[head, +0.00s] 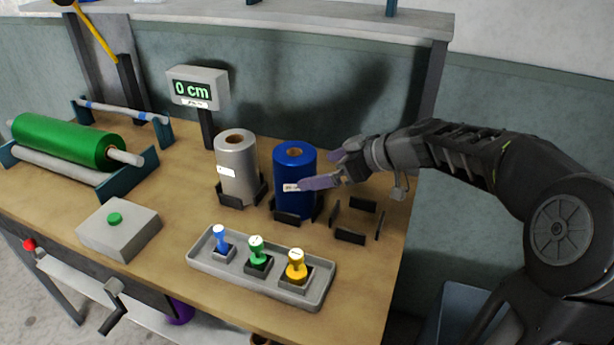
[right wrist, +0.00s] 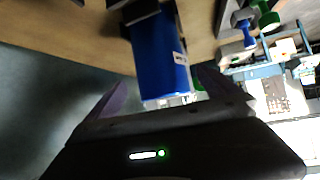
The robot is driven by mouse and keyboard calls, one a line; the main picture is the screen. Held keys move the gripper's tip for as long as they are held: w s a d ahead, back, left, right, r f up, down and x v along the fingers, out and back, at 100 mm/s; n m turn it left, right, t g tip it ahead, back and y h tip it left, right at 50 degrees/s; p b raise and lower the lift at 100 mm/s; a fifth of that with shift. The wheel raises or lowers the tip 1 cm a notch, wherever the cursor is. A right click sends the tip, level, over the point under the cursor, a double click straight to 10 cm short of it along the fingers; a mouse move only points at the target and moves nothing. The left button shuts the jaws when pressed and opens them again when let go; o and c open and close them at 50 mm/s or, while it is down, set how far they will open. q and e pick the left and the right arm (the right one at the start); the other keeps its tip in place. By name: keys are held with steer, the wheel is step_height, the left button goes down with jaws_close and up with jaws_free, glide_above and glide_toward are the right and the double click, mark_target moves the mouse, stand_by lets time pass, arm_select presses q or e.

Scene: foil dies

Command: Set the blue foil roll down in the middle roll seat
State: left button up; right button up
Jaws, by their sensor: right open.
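The blue foil roll (head: 287,170) stands upright in the middle roll seat (head: 287,218), low between its dark brackets. My right gripper (head: 312,172) is at the roll's right side, with one purple finger in front of it and the other behind. The fingers are open, one on each side of the roll. In the right wrist view the blue roll (right wrist: 160,60) reaches in between the spread fingers. Any small gap between fingers and roll is hard to judge. My left gripper is out of view.
A silver roll (head: 236,165) stands in the left seat. The right seat (head: 351,237) is empty. A grey tray (head: 228,276) with blue, green and yellow stamps lies in front. A green roll (head: 68,141) lies on a stand at left; a display (head: 198,88) reads 0 cm.

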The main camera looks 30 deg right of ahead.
steer(key=shift+v, duration=1.35)
